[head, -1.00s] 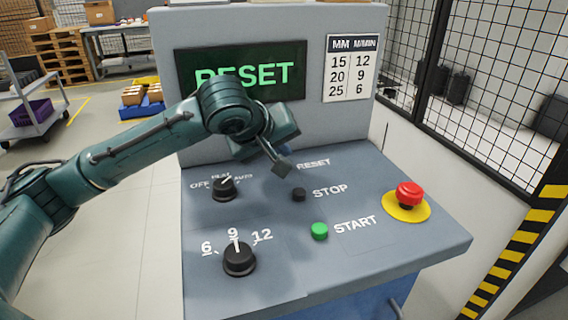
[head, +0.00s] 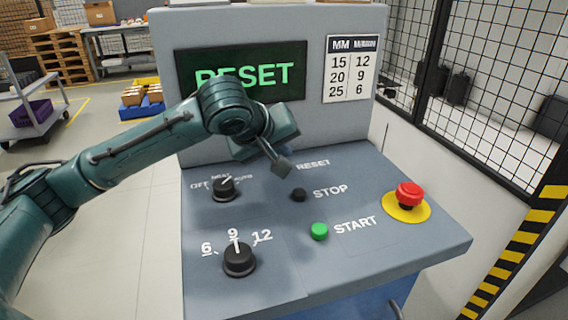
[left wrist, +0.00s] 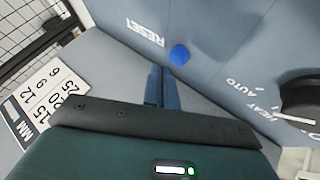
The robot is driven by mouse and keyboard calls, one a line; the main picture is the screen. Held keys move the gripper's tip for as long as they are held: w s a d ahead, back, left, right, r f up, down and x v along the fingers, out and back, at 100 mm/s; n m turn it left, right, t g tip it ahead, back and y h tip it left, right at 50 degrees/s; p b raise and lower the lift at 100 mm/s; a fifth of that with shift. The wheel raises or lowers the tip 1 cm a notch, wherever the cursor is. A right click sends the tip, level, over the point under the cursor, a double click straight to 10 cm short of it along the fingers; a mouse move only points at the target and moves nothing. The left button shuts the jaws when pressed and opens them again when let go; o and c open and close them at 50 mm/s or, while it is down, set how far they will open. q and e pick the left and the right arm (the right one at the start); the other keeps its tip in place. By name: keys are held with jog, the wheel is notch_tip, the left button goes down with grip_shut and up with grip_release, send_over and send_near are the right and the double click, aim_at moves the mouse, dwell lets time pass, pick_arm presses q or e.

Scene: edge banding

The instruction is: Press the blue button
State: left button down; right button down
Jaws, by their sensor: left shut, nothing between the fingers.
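The blue button (left wrist: 180,55) shows in the left wrist view on the grey panel, next to the RESET label. In the head view the button is hidden behind my left gripper (head: 283,168), which hangs over the panel beside the RESET label (head: 313,163). My left gripper is shut and empty. In the left wrist view its closed fingers (left wrist: 160,80) point toward the button, their tips just short of it in the picture. I cannot tell whether they touch it. My right gripper is not in view.
The panel also carries a black STOP button (head: 299,195), a green START button (head: 319,231), a red emergency button (head: 408,194) and two black knobs (head: 223,189) (head: 239,259). The screen (head: 240,75) reads RESET. A mesh fence (head: 500,100) stands at right.

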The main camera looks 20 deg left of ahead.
pick_arm(q)
jog(key=shift+f, duration=0.15)
dwell(0.5)
jog(key=shift+f, duration=0.25)
jog(key=shift+f, duration=0.55)
dwell(0.8)
jog(key=shift+r, duration=0.1)
jog(key=shift+r+p, duration=0.8)
jog(key=shift+p, duration=0.4)
jog(key=shift+r, duration=0.1)
notch_tip(320, 180, up, 5)
jog(key=p, duration=0.5)
jog(key=shift+p, duration=0.35)
